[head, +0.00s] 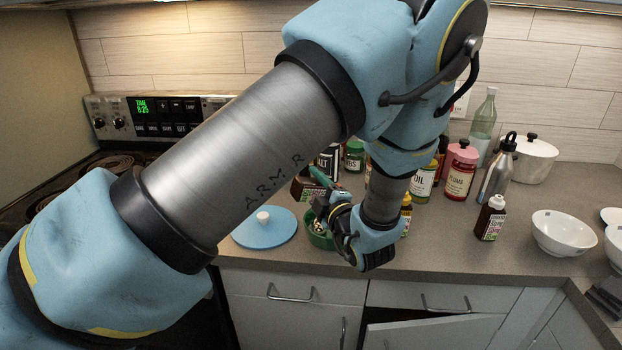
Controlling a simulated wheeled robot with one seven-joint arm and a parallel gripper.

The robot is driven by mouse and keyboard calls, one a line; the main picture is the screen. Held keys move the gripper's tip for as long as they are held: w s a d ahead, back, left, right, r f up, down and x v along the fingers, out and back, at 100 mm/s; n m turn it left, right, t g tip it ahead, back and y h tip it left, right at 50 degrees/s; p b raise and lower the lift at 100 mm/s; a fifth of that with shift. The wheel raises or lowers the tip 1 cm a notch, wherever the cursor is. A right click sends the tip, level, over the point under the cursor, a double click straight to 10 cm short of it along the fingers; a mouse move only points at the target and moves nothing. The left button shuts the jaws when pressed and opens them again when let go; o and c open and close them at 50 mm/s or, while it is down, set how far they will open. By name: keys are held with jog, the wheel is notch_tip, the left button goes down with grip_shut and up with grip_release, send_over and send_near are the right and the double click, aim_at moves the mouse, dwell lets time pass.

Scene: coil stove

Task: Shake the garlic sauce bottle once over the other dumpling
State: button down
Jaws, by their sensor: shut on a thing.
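My gripper (330,203) is at the counter's front, above the green bowl (319,240). It is shut on a dark brown bottle (307,190), which looks tilted and is partly hidden by the gripper. I take it for the garlic sauce bottle, but its label is too small to read. The green bowl sits on the counter below the gripper. Small pale contents show in the bowl, but I cannot make out separate dumplings.
A blue lid (264,229) lies left of the bowl. Jars and bottles stand behind, including an oil bottle (423,183) and a pink jar (460,174). Another brown bottle (491,220) and a white bowl (562,233) stand right. A cabinet door (430,333) hangs open below.

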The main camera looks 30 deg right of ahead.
jog(key=shift+s+d+r+m+p, duration=0.1)
jog(key=shift+d+m, duration=0.3)
jog(key=shift+m, duration=0.35)
jog(key=shift+d+r+m+p, duration=0.1)
jog(key=shift+d+m, duration=0.3)
jog(key=shift+m, duration=0.4)
jog(key=shift+s+d+r+m+p, duration=0.1)
jog(key=shift+d+m, duration=0.3)
jog(key=shift+m, duration=0.35)
jog(key=shift+r, duration=2.25)
notch_tip(320, 180, down, 4)
jog(key=shift+f+b, duration=0.25)
jog(key=shift+b, duration=0.25)
